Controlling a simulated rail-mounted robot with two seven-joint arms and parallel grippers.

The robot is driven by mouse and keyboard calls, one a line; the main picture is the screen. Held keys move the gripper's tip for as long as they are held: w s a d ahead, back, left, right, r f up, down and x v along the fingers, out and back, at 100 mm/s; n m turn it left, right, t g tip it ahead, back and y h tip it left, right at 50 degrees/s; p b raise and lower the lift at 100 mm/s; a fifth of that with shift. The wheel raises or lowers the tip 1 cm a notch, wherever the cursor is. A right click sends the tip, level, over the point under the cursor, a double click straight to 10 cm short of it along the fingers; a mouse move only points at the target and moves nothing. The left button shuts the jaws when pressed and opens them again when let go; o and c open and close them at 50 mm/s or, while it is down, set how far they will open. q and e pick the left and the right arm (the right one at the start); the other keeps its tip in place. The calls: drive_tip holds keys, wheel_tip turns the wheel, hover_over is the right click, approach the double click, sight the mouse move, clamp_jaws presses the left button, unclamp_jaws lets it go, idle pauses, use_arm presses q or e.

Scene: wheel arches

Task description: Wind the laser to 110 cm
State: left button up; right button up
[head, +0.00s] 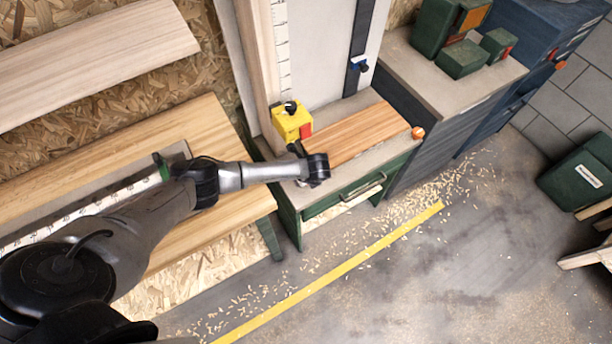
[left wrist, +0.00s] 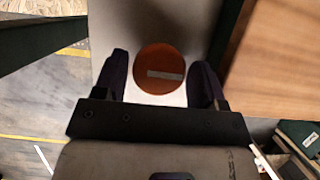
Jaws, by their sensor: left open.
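The yellow laser box (head: 292,120) with a red side and a black top sits low beside a tall white scale (head: 282,45) in the head view; the scale's numbers are too small to read. My left gripper (head: 318,170) is over the front left part of the green bench. In the left wrist view my left gripper (left wrist: 166,85) is open, its fingers on either side of a round orange knob (left wrist: 160,62) with a pale stripe. I cannot tell whether they touch it. The head view does not show this knob under the gripper. My right gripper is out of view.
A wooden board (head: 362,133) lies on the bench top, with a small orange knob (head: 417,132) at its right end. A black rail (head: 358,35) with a blue slider (head: 358,65) stands behind. Green boxes (head: 462,58) stand on the cabinet to the right.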

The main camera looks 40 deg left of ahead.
use_arm(q)
drive_tip(key=c, duration=0.7)
drive_tip(key=shift+o, duration=0.2)
drive_tip(key=shift+m, duration=0.3)
drive_tip(key=m+t+b, duration=0.1)
drive_tip(key=m, duration=0.2)
drive_tip(key=shift+m+t+h, duration=0.3)
drive_tip(key=shift+m+h, duration=0.1)
drive_tip(key=m+t+h+b, duration=0.1)
drive_tip(key=m, duration=0.2)
drive_tip(key=shift+s+a+f+m, duration=0.1)
drive_tip(key=shift+m, duration=0.2)
drive_tip(key=m+h+b, duration=0.1)
drive_tip(key=m, duration=0.2)
drive_tip(key=m+h+b, duration=0.1)
drive_tip(key=m, duration=0.2)
drive_tip(key=shift+a+t+h+b, duration=0.1)
drive_tip(key=shift+t+h+b, duration=0.2)
drive_tip(key=shift+m+h+b, duration=0.5)
drive_tip(key=shift+m+b, duration=0.05)
drive_tip(key=shift+m, duration=0.85)
